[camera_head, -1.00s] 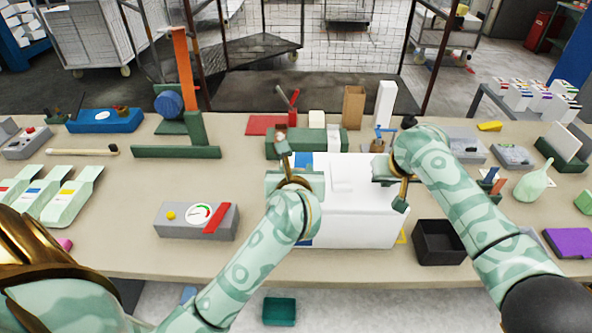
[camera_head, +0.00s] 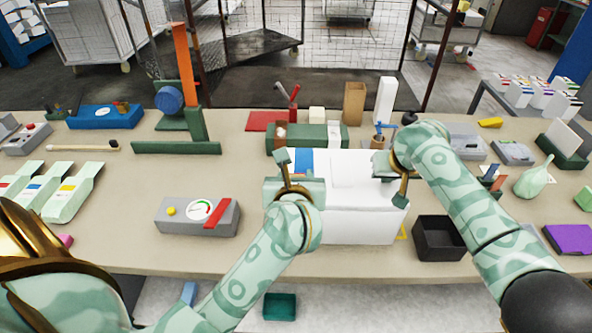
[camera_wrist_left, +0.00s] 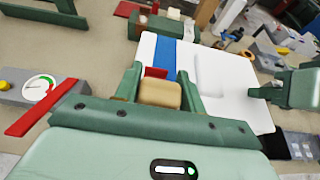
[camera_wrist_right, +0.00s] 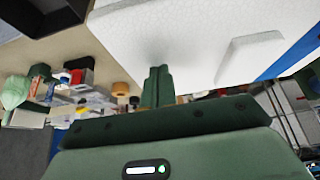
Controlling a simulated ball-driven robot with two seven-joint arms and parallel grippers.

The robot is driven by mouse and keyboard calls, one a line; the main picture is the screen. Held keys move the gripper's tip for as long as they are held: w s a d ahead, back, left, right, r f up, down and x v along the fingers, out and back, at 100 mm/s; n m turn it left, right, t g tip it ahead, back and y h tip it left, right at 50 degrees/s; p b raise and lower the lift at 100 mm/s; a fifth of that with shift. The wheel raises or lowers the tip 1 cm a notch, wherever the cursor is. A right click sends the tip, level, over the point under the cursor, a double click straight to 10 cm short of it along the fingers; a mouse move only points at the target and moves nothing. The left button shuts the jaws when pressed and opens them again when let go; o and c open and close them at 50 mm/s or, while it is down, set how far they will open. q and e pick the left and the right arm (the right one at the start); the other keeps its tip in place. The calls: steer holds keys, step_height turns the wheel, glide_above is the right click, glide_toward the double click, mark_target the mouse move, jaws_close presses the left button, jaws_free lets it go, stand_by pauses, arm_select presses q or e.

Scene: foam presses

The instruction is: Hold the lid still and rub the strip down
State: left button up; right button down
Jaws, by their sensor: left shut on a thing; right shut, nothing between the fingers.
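A white foam box with a white lid (camera_head: 350,172) stands at the middle of the table. It has a raised panel on top and a blue strip (camera_head: 304,160) near its left end. My left gripper (camera_head: 285,160) is over the lid's left end, shut on a tan block (camera_wrist_left: 160,93). The block hides part of the strip (camera_wrist_left: 165,55). A small red patch (camera_wrist_left: 155,72) shows just beyond the block. My right gripper (camera_wrist_right: 156,85) is shut and empty at the lid's right end; I cannot tell whether it touches the lid.
A grey gauge box with a red bar (camera_head: 176,221) stands left of the foam box. A black open bin (camera_head: 436,240) is close on the right. A long green block (camera_head: 300,142) stands behind. The table front left of centre is clear.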

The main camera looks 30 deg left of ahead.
arm_select(q)
steer(key=shift+f, duration=1.35)
steer(key=shift+w+a, duration=0.6)
steer(key=shift+w, duration=0.4)
steer(key=shift+w+a, duration=0.6)
steer(key=shift+w, duration=0.35)
steer(key=shift+r, duration=0.8)
